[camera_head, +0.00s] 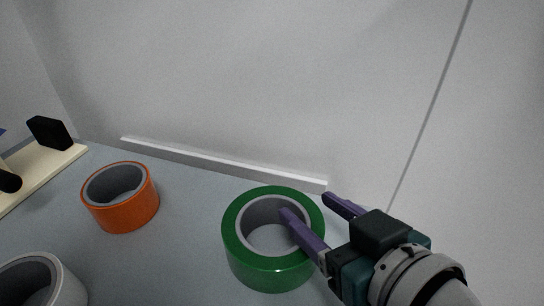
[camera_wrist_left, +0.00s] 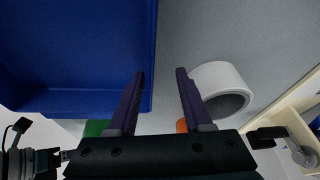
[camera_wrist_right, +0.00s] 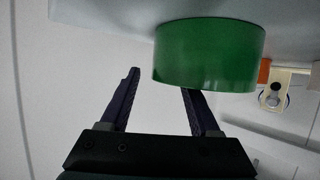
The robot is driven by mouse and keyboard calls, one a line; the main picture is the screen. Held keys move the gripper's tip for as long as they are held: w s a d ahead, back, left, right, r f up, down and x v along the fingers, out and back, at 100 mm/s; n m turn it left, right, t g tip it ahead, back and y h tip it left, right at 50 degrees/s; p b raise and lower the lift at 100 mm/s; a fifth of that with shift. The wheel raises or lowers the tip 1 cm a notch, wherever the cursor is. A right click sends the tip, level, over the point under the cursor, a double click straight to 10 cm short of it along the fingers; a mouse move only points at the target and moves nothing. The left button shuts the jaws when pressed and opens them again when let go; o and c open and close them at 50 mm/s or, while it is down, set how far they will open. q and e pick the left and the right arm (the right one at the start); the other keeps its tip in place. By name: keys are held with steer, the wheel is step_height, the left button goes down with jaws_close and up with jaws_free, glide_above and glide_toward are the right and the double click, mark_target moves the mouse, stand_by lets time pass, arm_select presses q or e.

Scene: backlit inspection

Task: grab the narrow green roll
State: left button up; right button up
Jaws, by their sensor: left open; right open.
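The green roll (camera_head: 270,265) lies flat, hole up, near the table's back right edge in the head view. It fills the upper middle of the right wrist view (camera_wrist_right: 208,55), and a bit of it shows in the left wrist view (camera_wrist_left: 95,128). My right gripper (camera_head: 305,203) is open at the roll's right side. One finger reaches over or into the hole and the other is outside, so the roll's wall lies between them. I cannot tell whether they touch it. My left gripper (camera_wrist_left: 160,72) is open and empty, outside the head view.
An orange roll (camera_head: 125,212) stands left of the green one, and a white roll (camera_head: 68,288) is at the front left. A cream board (camera_head: 45,172) with black parts is at the far left. A blue bin (camera_wrist_left: 75,100) lies beside my left gripper. A white strip (camera_head: 220,165) edges the back.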

steer(key=shift+f, duration=0.1)
jaws_close()
stand_by(0.4)
steer(key=shift+f, duration=0.1)
stand_by(0.8)
